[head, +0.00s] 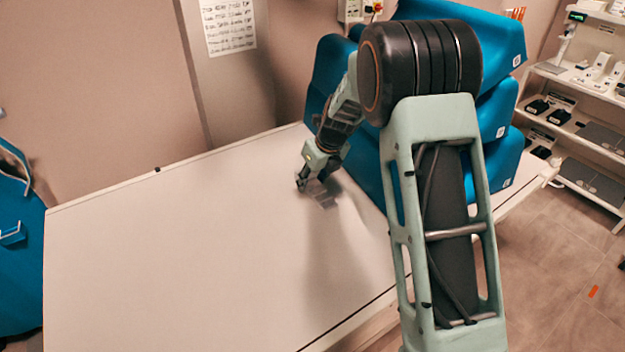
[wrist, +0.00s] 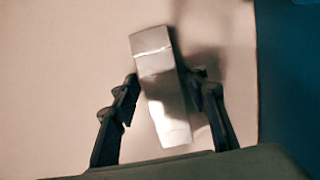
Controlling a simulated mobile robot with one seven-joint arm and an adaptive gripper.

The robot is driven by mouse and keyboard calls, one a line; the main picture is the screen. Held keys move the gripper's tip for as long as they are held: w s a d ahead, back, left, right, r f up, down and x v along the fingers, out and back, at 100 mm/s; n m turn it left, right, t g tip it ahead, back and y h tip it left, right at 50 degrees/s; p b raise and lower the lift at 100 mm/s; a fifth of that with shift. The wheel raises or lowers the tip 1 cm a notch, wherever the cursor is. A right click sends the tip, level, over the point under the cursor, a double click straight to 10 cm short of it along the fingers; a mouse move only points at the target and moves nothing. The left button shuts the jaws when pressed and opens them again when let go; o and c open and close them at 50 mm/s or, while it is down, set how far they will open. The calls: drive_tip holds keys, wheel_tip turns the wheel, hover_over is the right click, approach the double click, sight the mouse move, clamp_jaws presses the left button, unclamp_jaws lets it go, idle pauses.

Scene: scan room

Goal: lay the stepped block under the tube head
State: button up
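The stepped block is a pale grey, long, narrow piece. In the wrist view the stepped block (wrist: 162,88) lies slightly tilted between the two fingers of my gripper (wrist: 165,78), with a bright line across its upper part. The left fingertip is at or very near its edge. A narrow gap shows at the right fingertip, so the fingers look open around it. In the head view my gripper (head: 303,184) is low over the table, and the block (head: 325,201) shows small and blurred just beside it. The tube head is not in either view.
The white table (head: 190,240) is broad and bare to the left and front. Large blue cushions (head: 500,120) are stacked close behind and right of my gripper. A shelf unit (head: 585,130) with devices stands at the far right. A blue object (head: 20,260) stands at the left.

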sight(322, 196)
drive_tip(key=shift+o, duration=0.5)
drive_tip(key=shift+r, duration=0.15)
drive_tip(key=shift+r, duration=0.25)
drive_tip(key=v, duration=1.1)
drive_tip(key=shift+r, duration=0.25)
drive_tip(key=shift+s+d, duration=0.1)
